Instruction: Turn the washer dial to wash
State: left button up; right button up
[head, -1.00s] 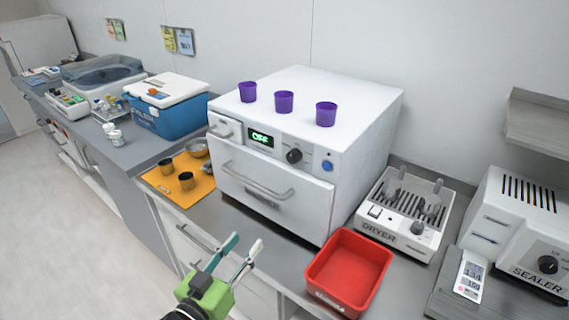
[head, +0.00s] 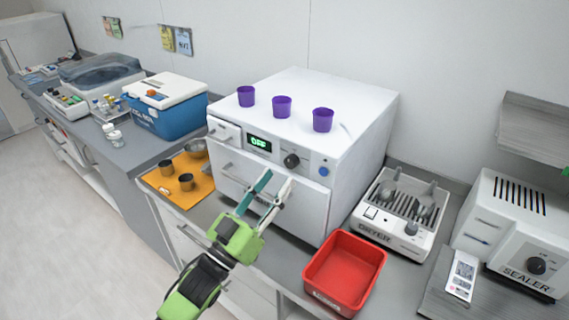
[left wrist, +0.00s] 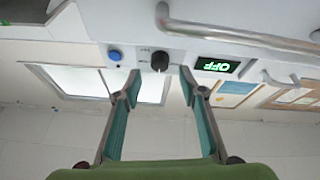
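The white washer (head: 345,110) stands on the counter with a dark dial (head: 291,161) on its front panel. Left of the dial, a display (head: 259,143) reads OFF in green. A blue button (head: 323,171) sits to the right. My left gripper (head: 274,187) is open and empty in front of the washer door, below the dial. In the left wrist view, which is upside down, the dial (left wrist: 159,61) lies ahead between the two open fingers (left wrist: 160,85), apart from them. The display (left wrist: 217,65) and blue button (left wrist: 115,55) flank it. My right gripper does not clearly show.
The door handle (head: 253,183) juts out below the dial. Purple cups (head: 282,106) stand on the washer. A red bin (head: 345,272) and a dryer (head: 400,212) are at the right. An orange mat (head: 163,181) with small cups lies at the left.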

aim_at(289, 165)
pick_arm(q)
jog(key=shift+p+x, duration=0.45)
jog(key=shift+x, duration=1.7)
grip_shut()
jog(key=shift+m, duration=0.3)
